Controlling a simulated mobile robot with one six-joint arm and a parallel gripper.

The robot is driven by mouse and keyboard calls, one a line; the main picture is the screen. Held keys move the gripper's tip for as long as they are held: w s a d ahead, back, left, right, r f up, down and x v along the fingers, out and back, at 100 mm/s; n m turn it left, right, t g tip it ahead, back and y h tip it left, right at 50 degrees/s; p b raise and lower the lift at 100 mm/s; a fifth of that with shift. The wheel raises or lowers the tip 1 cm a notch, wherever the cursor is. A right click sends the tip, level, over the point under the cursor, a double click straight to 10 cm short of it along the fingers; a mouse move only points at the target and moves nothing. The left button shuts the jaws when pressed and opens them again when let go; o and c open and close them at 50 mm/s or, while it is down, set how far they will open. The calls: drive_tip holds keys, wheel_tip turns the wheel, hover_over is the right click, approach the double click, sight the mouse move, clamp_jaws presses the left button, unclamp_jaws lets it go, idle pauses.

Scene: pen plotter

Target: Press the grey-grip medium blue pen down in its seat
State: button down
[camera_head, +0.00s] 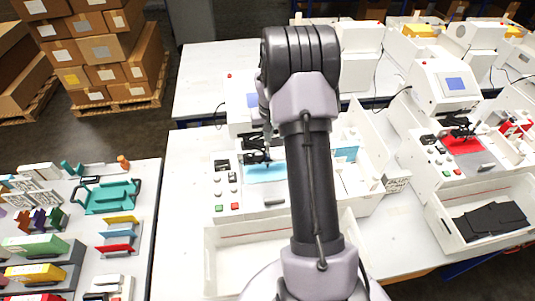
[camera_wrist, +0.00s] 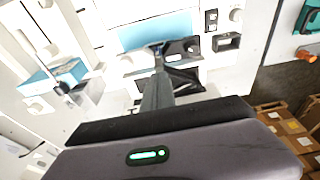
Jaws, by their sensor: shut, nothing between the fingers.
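My gripper (camera_wrist: 157,47) is shut and empty, pointing at the black pen carriage (camera_wrist: 183,80) of the plotter. In the head view my gripper (camera_head: 267,145) is small and partly behind my own arm, just above the black carriage (camera_head: 253,157). The fingertips overlap the carriage in the wrist view; I cannot tell whether they touch it. The grey-grip medium blue pen cannot be made out; the fingers may hide it. A light blue sheet (camera_head: 267,173) lies on the plotter bed beside the carriage, and it also shows in the wrist view (camera_wrist: 150,30).
The white plotter has buttons (camera_head: 220,208) at its left and a white tray (camera_head: 225,250) in front. A second plotter with a red sheet (camera_head: 462,145) stands to the right. A side table at left holds a teal tray (camera_head: 108,196). Stacked boxes (camera_head: 100,50) stand behind.

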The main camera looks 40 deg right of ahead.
drive_tip(key=shift+f+b, duration=0.7)
drive_tip(key=shift+f, duration=0.1)
idle(0.4)
drive_tip(key=shift+r+p, duration=1.75)
drive_tip(key=shift+r, duration=1.35)
